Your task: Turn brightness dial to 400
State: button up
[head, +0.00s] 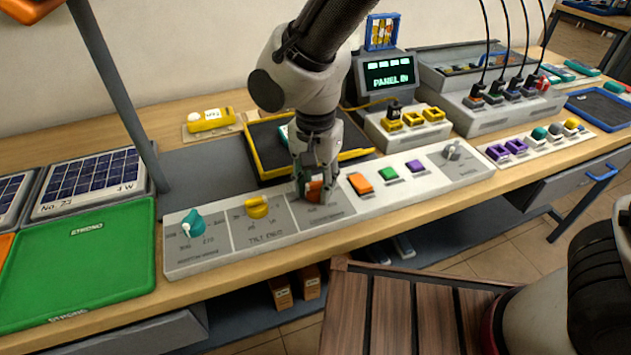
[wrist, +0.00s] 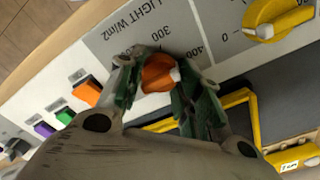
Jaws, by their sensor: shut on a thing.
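The brightness dial is an orange knob (head: 315,188) on the grey "LIGHT" section of the long white control panel (head: 210,258). My gripper (head: 316,182) comes down on it from above, with a finger on either side. In the wrist view, the orange knob (wrist: 157,74) sits between the green-padded fingertips of my gripper (wrist: 158,84), which are shut on it. A white mark shows on the knob's right side. The printed 300 and 400 show beside the knob, with 400 to the right, partly behind a finger. The exact reading cannot be told.
A yellow dial (head: 257,207) and a teal dial (head: 191,223) are left of the orange one. Orange (head: 360,183), green (head: 389,173) and purple (head: 415,166) buttons are to its right. A yellow-edged dark tray (head: 262,152) lies behind. A screen (head: 389,73) stands further back.

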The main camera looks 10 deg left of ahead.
aim_at(316, 183)
jog(key=o, duration=1.1)
jog(key=shift+c, duration=0.2)
notch_tip(316, 183, up, 12)
